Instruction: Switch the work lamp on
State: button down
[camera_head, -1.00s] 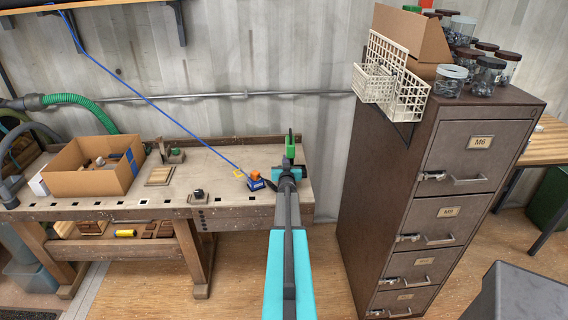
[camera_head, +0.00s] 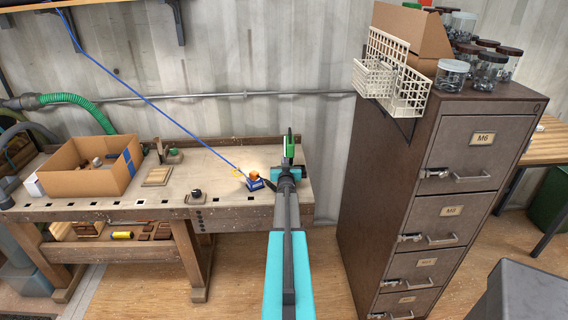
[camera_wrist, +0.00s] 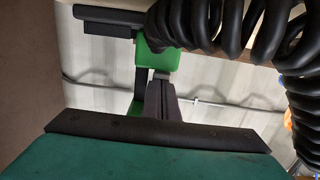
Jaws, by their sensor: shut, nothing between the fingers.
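My gripper (camera_head: 289,148) is at the right end of the workbench, a little in front of the wall, with its fingers together and nothing held. In the wrist view its dark parts (camera_wrist: 160,98) show above a green housing, next to a green block. I cannot make out the work lamp's body or switch; my arm covers part of the bench. A bright, warm patch of light lies on the bench just left of my gripper, around a blue block with an orange top (camera_head: 254,182).
The workbench (camera_head: 225,198) carries an open cardboard box (camera_head: 85,182) at its left. A tall brown filing cabinet (camera_head: 385,190) stands close on the right, with a white wire basket (camera_head: 408,95) at its top edge. Thick black coils (camera_wrist: 270,30) fill the wrist view's upper right.

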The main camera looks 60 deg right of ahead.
jog(key=shift+b+v, duration=2.1)
jog(key=shift+v, duration=4.8)
